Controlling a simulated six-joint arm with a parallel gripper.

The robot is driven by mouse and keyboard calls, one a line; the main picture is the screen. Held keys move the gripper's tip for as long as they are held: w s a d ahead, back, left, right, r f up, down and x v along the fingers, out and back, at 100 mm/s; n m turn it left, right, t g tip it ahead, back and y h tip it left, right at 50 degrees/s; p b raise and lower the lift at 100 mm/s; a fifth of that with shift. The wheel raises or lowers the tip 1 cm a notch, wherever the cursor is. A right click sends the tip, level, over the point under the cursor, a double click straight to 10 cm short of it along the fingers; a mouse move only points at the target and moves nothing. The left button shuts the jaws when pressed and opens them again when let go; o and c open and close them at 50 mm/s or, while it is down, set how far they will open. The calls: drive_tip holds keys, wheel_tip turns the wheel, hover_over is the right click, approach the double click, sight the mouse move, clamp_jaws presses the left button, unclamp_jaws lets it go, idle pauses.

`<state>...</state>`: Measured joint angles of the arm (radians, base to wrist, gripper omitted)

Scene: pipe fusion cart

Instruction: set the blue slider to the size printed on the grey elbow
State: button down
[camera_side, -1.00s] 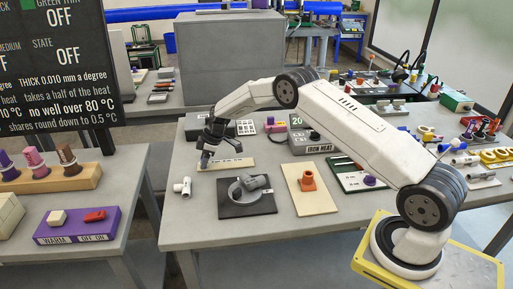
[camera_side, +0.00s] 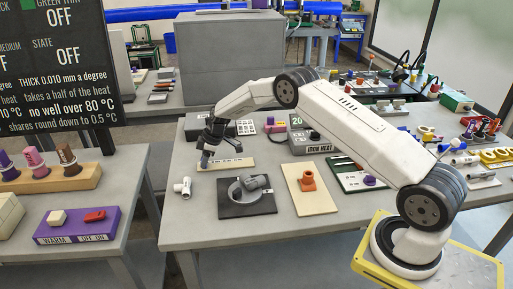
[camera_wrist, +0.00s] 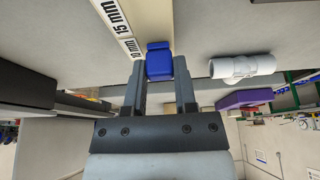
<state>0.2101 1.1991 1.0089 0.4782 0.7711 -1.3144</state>
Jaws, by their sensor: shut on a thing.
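My gripper (camera_side: 205,163) is low over the left end of a cream scale board (camera_side: 236,163) on the table. In the wrist view my two fingers are shut on the blue slider (camera_wrist: 159,58), which sits at the edge of the board beside a label strip (camera_wrist: 115,22). The strip reads 15 mm, with a smaller mark near the slider that I cannot read surely. A pale grey fitting (camera_side: 183,187) lies on the table in front of the board; it also shows in the wrist view (camera_wrist: 243,67). A darker grey fitting (camera_side: 257,182) lies on a black plate. No size print on either is legible.
The black plate (camera_side: 238,208) is in front of the scale board. A cream board with an orange piece (camera_side: 307,181) stands to its right. The iron heat box (camera_side: 314,143) is behind. A purple switch block (camera_side: 78,226) is on the left table.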

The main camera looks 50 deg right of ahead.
sight(237, 164)
idle(0.7)
drive_tip(key=s+d, duration=0.8)
drive_tip(key=d, duration=0.1)
drive_tip(key=shift+s, duration=0.4)
drive_tip(key=shift+c, duration=2)
unclamp_jaws()
drive_tip(key=shift+r, duration=0.1)
drive_tip(key=v, duration=0.7)
drive_tip(key=shift+r, duration=0.25)
drive_tip(key=shift+s, duration=0.15)
